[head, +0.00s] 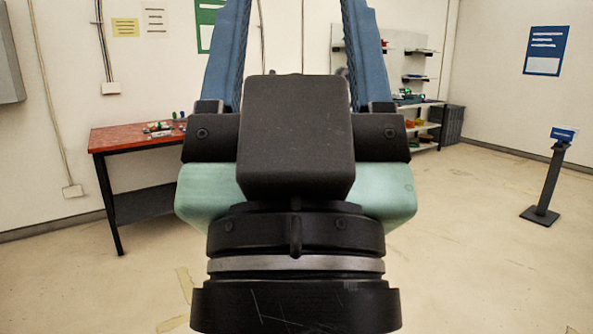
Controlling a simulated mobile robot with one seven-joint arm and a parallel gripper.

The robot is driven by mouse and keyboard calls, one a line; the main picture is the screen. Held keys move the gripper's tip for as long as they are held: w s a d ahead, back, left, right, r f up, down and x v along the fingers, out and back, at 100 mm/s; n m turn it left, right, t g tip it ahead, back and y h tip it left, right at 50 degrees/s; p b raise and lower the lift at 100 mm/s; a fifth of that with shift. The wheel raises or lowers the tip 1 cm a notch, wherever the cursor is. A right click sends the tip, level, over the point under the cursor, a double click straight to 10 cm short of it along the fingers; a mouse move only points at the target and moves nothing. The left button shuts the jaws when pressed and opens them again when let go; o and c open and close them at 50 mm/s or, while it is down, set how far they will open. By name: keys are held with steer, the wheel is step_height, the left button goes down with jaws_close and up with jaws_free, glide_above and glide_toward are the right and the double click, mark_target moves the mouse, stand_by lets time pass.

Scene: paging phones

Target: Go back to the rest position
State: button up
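Only the wall shows between the visible parts of the fingers. I see nothing held. The dark gripper body and wrist hide the middle of the room behind them.
A red-topped table (112,138) with small objects (160,128) stands at the left wall. Shelving (430,126) with coloured items and a dark bin (449,122) are at the back right. A sign stand (549,182) is at the right. The floor (480,270) at front right is clear.

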step_height(320, 180, up, 16)
steer(key=p, duration=1.3)
steer(key=shift+f+p, duration=0.2)
steer(key=shift+p, duration=0.1)
